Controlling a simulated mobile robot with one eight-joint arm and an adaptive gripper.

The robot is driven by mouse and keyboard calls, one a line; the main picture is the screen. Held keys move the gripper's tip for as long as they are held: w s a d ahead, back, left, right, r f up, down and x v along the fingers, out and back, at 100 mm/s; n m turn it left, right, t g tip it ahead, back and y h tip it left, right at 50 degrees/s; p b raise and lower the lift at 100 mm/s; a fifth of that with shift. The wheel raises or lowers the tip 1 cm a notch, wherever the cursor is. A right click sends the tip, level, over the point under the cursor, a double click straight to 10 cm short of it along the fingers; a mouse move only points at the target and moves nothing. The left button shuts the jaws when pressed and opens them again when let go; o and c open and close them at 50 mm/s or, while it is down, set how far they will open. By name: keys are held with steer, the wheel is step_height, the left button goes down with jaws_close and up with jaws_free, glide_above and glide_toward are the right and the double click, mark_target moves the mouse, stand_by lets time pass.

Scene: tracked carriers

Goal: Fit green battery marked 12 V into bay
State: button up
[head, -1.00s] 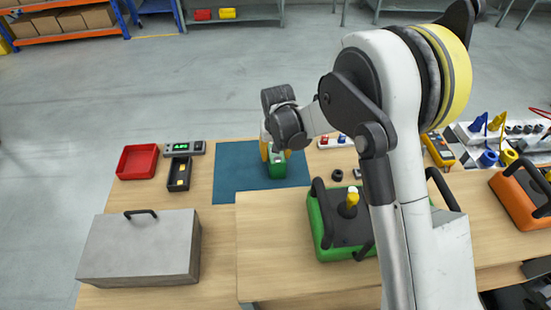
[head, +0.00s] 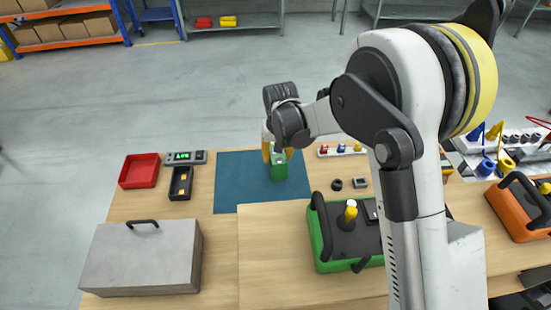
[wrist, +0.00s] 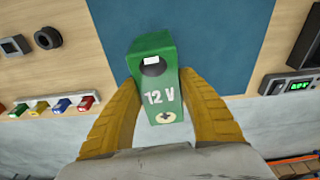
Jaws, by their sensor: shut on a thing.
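The green battery (wrist: 160,78) shows a white "12 V" marking and a dark round recess in the wrist view. My gripper (wrist: 162,112) is shut on it, with a yellow finger along each side. In the head view the battery (head: 279,168) is below my gripper (head: 270,148), over the blue mat (head: 235,192); the gap beneath it is hard to judge. A green and black joystick unit (head: 320,240) stands nearer and to the right, partly hidden by my arm. I cannot make out an empty bay on it.
A red tray (head: 139,171), a meter with a lit display (head: 185,157) and a black holder (head: 181,183) are at the left. A grey case (head: 142,258) is at the front left. An orange unit (head: 520,208) is at the right. Small colored parts (head: 341,149) sit behind.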

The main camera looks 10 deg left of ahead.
steer(key=w+d+r+p, duration=0.25)
steer(key=d+r, duration=0.35)
steer(key=d, duration=0.4)
steer(key=s+d+r+m+b, duration=0.1)
steer(key=s+d, duration=0.3)
steer(key=d, duration=0.5)
steer(key=s+d+r+m+b, duration=0.1)
steer(key=s+d+m+b, duration=0.1)
steer(key=d, duration=0.7)
steer(key=shift+s+d+r+m+h+b, duration=0.2)
steer(key=shift+s+r+m+h+b, duration=0.15)
steer(key=shift+s+b, duration=0.5)
steer(key=shift+a, duration=0.1)
